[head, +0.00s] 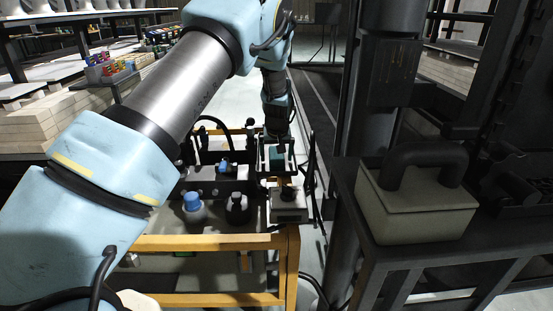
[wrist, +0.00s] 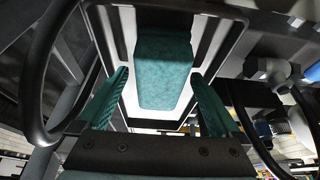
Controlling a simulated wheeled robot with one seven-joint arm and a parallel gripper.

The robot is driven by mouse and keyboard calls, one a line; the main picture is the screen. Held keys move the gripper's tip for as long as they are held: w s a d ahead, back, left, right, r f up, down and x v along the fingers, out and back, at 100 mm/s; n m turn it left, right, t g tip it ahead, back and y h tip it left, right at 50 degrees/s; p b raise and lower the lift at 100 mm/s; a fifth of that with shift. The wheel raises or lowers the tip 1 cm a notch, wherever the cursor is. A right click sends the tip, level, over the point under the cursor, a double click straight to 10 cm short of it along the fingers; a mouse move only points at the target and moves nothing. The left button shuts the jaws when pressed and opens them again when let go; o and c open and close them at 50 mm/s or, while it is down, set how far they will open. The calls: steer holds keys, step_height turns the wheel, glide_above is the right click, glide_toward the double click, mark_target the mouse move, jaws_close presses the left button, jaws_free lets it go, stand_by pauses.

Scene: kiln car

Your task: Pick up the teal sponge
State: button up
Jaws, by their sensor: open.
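The teal sponge (wrist: 165,70) is a rounded block in the middle of the wrist view, lying in a pale tray (wrist: 138,104) with a dark rim. My gripper (wrist: 159,78) is open, with one teal-padded finger to the left of the sponge and one to the right. A gap shows between each fingertip and the sponge, so it is not held. In the head view a small teal patch of the sponge (head: 277,157) shows below the end of my arm, over the cart. My fingertips are too small to make out there.
The yellow-framed cart (head: 215,243) also carries a blue-capped bottle (head: 194,210) and a dark bottle (head: 237,207) left of the tray. A thin dark hoop (wrist: 35,70) stands close on the left in the wrist view. A lidded grey box (head: 415,205) sits on a bench at right.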

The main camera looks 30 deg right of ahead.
steer(key=shift+c, duration=0.2)
steer(key=c, duration=1.4)
steer(key=shift+r, duration=0.1)
step_height(320, 180, up, 10)
steer(key=shift+r, duration=0.2)
steer(key=o, duration=0.7)
steer(key=c, duration=0.5)
steer(key=shift+c, duration=0.2)
